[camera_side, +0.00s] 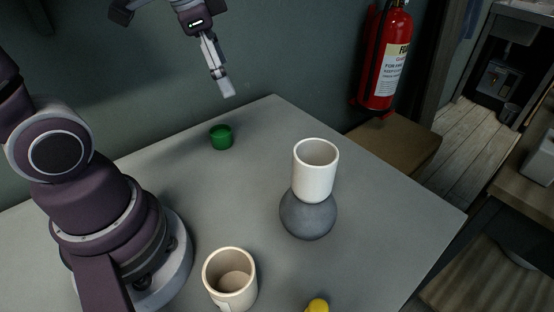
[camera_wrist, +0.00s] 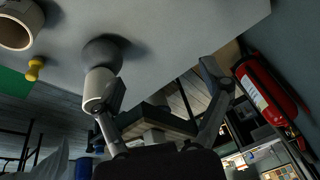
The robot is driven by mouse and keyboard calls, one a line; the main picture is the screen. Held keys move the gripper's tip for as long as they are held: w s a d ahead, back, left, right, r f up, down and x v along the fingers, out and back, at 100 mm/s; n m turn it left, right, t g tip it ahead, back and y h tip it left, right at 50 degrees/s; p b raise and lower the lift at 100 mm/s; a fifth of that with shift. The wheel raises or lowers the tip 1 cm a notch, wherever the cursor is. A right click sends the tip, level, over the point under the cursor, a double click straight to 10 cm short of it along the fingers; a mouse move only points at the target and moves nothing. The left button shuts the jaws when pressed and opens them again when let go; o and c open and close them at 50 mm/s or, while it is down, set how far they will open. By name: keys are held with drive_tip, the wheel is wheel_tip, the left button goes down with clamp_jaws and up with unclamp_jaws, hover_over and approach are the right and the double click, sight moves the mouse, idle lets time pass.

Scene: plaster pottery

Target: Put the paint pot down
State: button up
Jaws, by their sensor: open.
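A small green pot (camera_side: 221,138), which I take to be the paint pot, stands upright on the grey table (camera_side: 262,120) near its back edge. My gripper (camera_side: 224,86) is above and behind it in the side view, clear of the pot and the table. In the wrist view my gripper (camera_wrist: 163,82) has its fingers spread wide with nothing between them. The left finger there overlaps a white cup in the picture. I cannot pick out the green pot in the wrist view.
A white cup (camera_side: 316,172) stands on a round grey vase (camera_side: 308,215). A cream mug (camera_side: 231,278) and a yellow object (camera_side: 318,306) are near the front. A fire extinguisher (camera_side: 385,62) hangs beyond the table. The table between pot and vase is clear.

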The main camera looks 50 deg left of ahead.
drive_tip(key=s+d+n+t, duration=0.2)
drive_tip(key=s+d+n, duration=0.2)
drive_tip(key=s+n, duration=0.1)
drive_tip(key=shift+f, duration=0.25)
